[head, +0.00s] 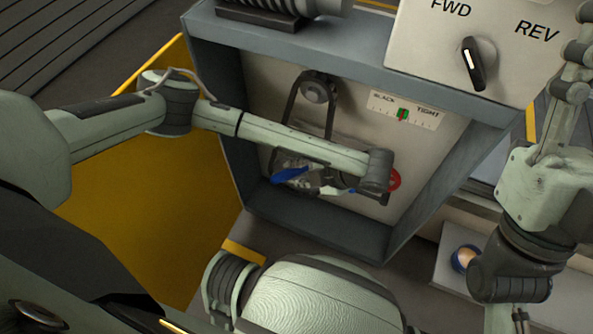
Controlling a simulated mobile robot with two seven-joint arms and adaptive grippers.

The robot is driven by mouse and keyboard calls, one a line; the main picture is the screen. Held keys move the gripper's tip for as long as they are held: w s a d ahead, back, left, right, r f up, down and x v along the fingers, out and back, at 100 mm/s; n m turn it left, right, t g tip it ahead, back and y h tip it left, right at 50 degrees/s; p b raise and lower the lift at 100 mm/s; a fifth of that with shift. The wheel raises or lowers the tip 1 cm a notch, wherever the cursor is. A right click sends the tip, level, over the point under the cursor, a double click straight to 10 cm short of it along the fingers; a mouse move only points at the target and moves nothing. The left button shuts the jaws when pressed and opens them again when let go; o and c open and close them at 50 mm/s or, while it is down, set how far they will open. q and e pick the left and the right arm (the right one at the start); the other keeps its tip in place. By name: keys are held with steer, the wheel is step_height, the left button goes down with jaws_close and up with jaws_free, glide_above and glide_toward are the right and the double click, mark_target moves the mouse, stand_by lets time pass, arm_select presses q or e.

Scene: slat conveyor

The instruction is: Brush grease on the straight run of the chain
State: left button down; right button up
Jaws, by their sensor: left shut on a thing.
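The chain (331,118) is a dark loop over an upper sprocket (316,91) inside the open grey housing. Its two straight runs go down behind my left forearm, and its lower part is mostly hidden. My left gripper (310,185) is low in the housing, partly covered by my own arm. It is shut on a blue-handled tool, seemingly the brush (290,175). Its bristles cannot be made out, nor whether it touches the chain. A small round pot with tan contents, likely the grease (466,257), sits on a pale shelf at right. My right gripper's fingers are not clearly visible.
The housing's grey rim (440,205) surrounds the chain. A slack/tight gauge (402,114) and a red round part (395,179) are inside. A FWD/REV switch (473,64) is above. A yellow panel (150,235) stands at left.

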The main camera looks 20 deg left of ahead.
arm_select(q)
steer(key=shift+r+p, duration=4.1)
steer(key=shift+r, duration=4.75)
step_height(320, 180, down, 33)
steer(key=b, duration=2.8)
steer(key=shift+b, duration=0.4)
